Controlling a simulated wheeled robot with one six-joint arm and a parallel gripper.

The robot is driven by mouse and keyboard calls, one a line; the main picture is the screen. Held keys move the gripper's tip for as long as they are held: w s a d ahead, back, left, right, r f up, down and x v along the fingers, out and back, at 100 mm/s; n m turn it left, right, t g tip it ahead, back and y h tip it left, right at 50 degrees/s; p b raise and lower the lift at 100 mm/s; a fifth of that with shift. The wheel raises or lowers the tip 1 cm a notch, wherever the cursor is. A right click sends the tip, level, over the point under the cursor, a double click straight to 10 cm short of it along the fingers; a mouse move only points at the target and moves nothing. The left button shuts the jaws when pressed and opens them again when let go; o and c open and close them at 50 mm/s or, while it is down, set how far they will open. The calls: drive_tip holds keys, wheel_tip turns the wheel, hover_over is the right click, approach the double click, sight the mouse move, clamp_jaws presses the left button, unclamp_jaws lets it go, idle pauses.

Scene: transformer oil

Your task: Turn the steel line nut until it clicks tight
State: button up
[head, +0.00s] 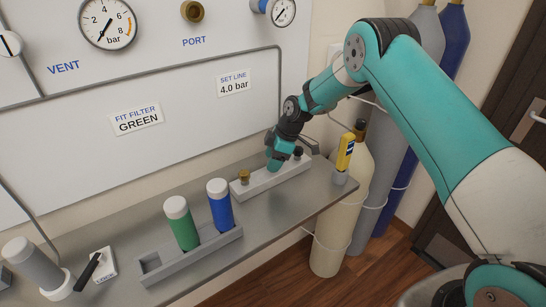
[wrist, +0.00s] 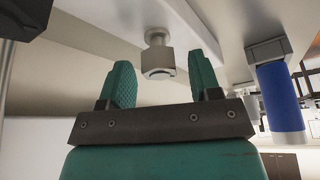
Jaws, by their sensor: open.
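In the wrist view, a grey, steel-looking nut (wrist: 158,62) on a short stem is fixed to a pale surface. My gripper (wrist: 165,80) is open. Its two teal fingers stand apart on either side of the nut in that picture, with gaps visible and no contact. In the head view, my gripper (head: 276,163) is low over the white block (head: 262,184) on the shelf. It hides part of the block, and I cannot make out the steel nut there. A brass fitting (head: 244,177) stands on the block's left end.
A grey rack (head: 190,256) holds a green filter (head: 182,226) and a blue filter (head: 220,207). A yellow device (head: 345,150) stands at the shelf's right end. Gas cylinders (head: 342,205) stand beyond. The panel (head: 190,110) rises behind the shelf.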

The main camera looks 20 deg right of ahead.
drive_tip(key=shift+c, duration=0.2)
drive_tip(key=c, duration=0.9)
